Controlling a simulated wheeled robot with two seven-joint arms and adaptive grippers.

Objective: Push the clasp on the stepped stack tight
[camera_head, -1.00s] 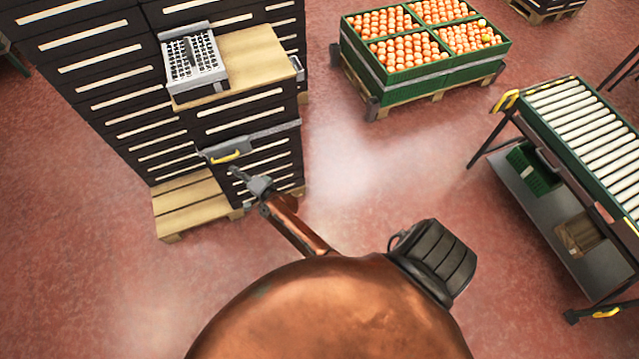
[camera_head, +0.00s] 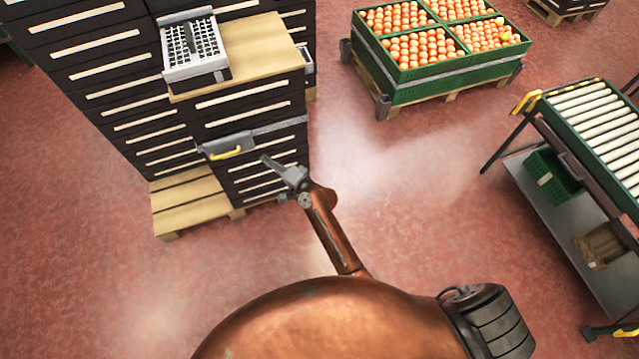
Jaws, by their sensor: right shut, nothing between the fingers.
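The stepped stack (camera_head: 250,104) of dark crates with pale slots stands on a wooden pallet at the upper left. A grey strap runs around its lower front column. The clasp (camera_head: 228,148) is a grey plate with a yellow handle on that strap, on the front face. My right gripper (camera_head: 270,162) is shut and empty, to the right of the clasp and a little below it, apart from the yellow handle. Whether its tip touches the crate face I cannot tell. My left gripper is not in view.
A grey tray (camera_head: 194,72) lies on the wooden board (camera_head: 262,60) atop the lower column. A roller conveyor (camera_head: 600,128) stands at right. Red floor (camera_head: 400,190) between them is clear.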

